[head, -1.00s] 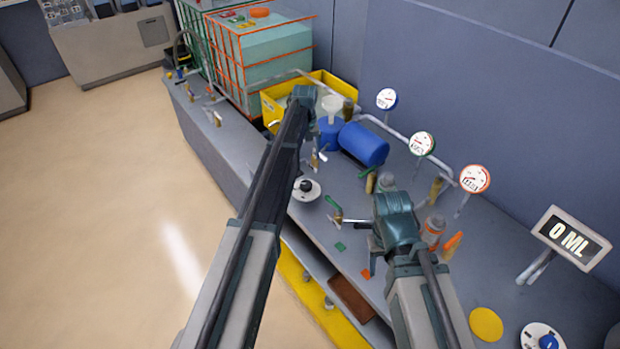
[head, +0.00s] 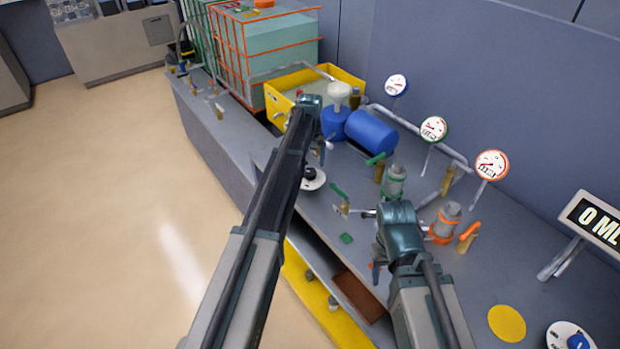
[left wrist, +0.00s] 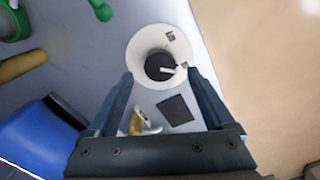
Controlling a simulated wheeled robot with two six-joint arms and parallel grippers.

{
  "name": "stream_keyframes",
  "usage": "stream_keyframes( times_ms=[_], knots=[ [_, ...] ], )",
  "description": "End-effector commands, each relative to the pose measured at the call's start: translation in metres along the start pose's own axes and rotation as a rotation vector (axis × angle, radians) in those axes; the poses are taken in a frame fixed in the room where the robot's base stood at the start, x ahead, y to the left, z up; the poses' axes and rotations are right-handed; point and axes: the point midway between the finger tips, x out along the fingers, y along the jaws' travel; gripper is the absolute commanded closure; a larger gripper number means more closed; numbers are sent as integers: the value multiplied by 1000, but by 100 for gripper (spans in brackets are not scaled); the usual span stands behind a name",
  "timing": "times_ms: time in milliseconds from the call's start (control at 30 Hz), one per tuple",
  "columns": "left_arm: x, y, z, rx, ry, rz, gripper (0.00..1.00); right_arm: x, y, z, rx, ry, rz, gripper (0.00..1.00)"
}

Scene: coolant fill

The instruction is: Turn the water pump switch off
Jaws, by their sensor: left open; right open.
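A rotary switch with a round white dial and a black knob (head: 311,175) sits on the grey bench beside my left arm. In the left wrist view the same black knob (left wrist: 160,67) bears a white pointer mark aimed to the right. I cannot tell for sure that this is the water pump switch. My left gripper (left wrist: 159,78) is open and empty, its fingers on either side of the knob in that view, with no clear contact. In the head view my left gripper (head: 326,145) is partly hidden by its wrist. My right gripper (head: 377,265) is open and empty over the bench's front.
A blue cylinder (head: 370,132) and a yellow tray (head: 290,88) stand behind my left gripper. Gauges (head: 433,130), pipes and an orange-banded bottle (head: 445,222) stand at the right. Another dial with a blue knob (head: 577,341) is at the lower right. A dark square (left wrist: 175,110) lies beside the switch.

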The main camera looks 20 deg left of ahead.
Motion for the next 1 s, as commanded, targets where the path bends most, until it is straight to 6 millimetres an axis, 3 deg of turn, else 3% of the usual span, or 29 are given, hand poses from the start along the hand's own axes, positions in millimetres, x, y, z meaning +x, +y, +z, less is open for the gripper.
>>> stream_keyframes(
  times_ms=[33,200,600,1000],
  knots=[
    [15,0,0,0,0,0,14,15,-1,-1,0,0,0,47],
    [32,0,0,0,0,0,14,32,-3,-2,0,0,0,47],
    [35,0,0,0,0,0,14,35,-3,-2,0,0,0,47],
    [35,0,0,0,0,0,86,35,-3,-2,0,0,0,47]
  ],
)
